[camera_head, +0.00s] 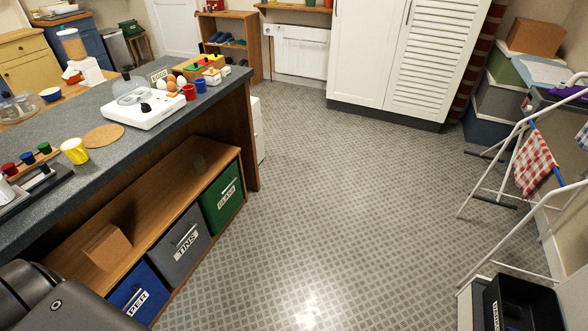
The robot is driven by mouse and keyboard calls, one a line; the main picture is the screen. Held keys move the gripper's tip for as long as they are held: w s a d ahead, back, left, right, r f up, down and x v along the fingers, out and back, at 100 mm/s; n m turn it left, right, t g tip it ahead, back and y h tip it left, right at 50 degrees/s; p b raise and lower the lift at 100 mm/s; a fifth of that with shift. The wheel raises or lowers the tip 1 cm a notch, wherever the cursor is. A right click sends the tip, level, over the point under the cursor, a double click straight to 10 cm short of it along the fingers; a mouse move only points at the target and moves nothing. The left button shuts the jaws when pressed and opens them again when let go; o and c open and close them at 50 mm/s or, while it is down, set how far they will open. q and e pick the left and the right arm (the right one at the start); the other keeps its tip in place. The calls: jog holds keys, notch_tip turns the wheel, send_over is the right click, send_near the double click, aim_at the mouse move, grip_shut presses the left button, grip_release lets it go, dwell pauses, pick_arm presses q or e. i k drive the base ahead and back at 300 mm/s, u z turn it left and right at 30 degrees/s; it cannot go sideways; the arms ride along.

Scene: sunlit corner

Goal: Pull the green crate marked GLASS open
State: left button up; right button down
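The green crate marked GLASS (223,200) sits in the far end of the low wooden shelf unit under the counter. Its front faces the open floor, with a light handle above a white label. It appears pushed in, level with the grey crate marked TINS (181,244) beside it. Neither of my grippers is in view, so nothing is seen touching the crate.
A blue crate (139,296) is nearest in the shelf unit (150,205). A cardboard box (107,246) lies on top. The dark countertop (95,165) overhangs it. The patterned floor (330,200) before the crates is clear. A drying rack (510,180) stands right.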

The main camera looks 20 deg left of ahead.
aim_at(220, 200)
jog(key=z, duration=0.4)
jog(key=i, duration=1.65)
jog(key=u, duration=0.5)
jog(key=i, duration=1.05)
jog(key=u, duration=1.3)
jog(key=i, duration=0.45)
jog(key=u, duration=0.35)
